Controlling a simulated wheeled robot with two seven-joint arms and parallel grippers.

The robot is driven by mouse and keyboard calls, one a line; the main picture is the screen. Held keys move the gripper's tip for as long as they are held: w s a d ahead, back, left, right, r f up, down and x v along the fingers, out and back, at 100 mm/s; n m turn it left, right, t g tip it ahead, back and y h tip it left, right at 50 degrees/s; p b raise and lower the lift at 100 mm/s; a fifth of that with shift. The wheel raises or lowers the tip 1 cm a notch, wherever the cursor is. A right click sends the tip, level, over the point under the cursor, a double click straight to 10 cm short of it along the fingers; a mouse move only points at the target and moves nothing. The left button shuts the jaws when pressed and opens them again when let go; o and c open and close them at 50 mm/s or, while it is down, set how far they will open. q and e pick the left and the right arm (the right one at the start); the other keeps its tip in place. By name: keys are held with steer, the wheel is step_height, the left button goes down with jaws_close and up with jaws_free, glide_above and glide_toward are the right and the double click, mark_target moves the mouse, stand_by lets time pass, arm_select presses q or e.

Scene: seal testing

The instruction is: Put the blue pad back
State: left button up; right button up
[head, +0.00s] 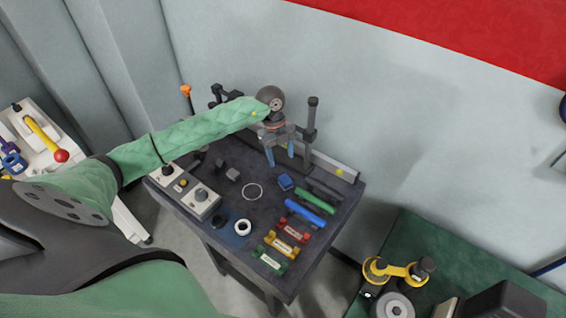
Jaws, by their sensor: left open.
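A small blue block (285,182), which looks like the blue pad, lies on the dark worktable (228,200) right of a thin pale ring. My left gripper (281,156) hangs over the back of the table, pointing down, with its two blue-tipped fingers apart and nothing seen between them. The fingertips are behind and above the blue block in the picture, apart from it. My right gripper is not in view.
A blue bar (305,213) and a green bar (317,199) lie on the right side, with red, yellow and green holders in front. A white ring (243,227) and a control box (201,203) are at the front left. Dark posts (311,120) stand behind.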

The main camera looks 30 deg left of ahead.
arm_select(q)
steer(key=shift+v, duration=1.35)
